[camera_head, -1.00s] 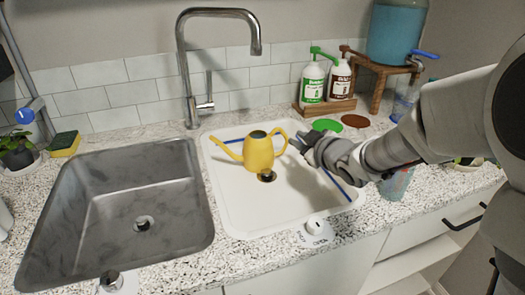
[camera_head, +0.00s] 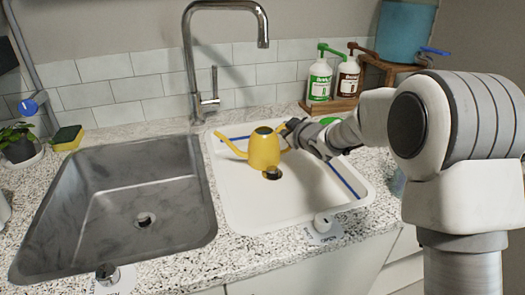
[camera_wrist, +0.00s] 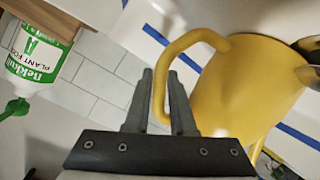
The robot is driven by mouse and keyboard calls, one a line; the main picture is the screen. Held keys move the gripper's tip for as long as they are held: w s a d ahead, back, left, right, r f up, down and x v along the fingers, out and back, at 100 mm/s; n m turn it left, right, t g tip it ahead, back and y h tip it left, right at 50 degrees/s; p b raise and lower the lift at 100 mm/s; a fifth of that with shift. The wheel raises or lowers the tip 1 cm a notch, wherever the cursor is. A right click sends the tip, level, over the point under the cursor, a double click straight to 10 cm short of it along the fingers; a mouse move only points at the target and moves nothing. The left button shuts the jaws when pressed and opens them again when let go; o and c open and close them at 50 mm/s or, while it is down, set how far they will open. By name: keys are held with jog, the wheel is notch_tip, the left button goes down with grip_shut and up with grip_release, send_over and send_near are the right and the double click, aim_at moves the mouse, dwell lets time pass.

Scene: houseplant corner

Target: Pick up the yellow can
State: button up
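The yellow can (camera_head: 264,150) is a watering can with a spout to the left and a looped handle to the right. It is upright in the white sink basin (camera_head: 300,205), beside the drain. In the wrist view the can (camera_wrist: 245,90) fills the right side. My gripper (camera_head: 287,130) is at the can's handle side. In the wrist view my gripper's fingers (camera_wrist: 160,75) are close together, with the lower part of the yellow handle between them. They appear shut on it. Whether the can's base touches the basin is hard to tell.
A steel sink (camera_head: 120,205) lies to the left, with a tall faucet (camera_head: 188,60) behind. A sponge (camera_head: 67,138) and potted plant (camera_head: 18,145) are far left.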

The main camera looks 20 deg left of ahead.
jog(key=shift+w+a, duration=0.15)
jog(key=shift+w, duration=0.05)
grip_shut()
dwell(1.0)
jog(key=shift+r, duration=0.1)
dwell(0.4)
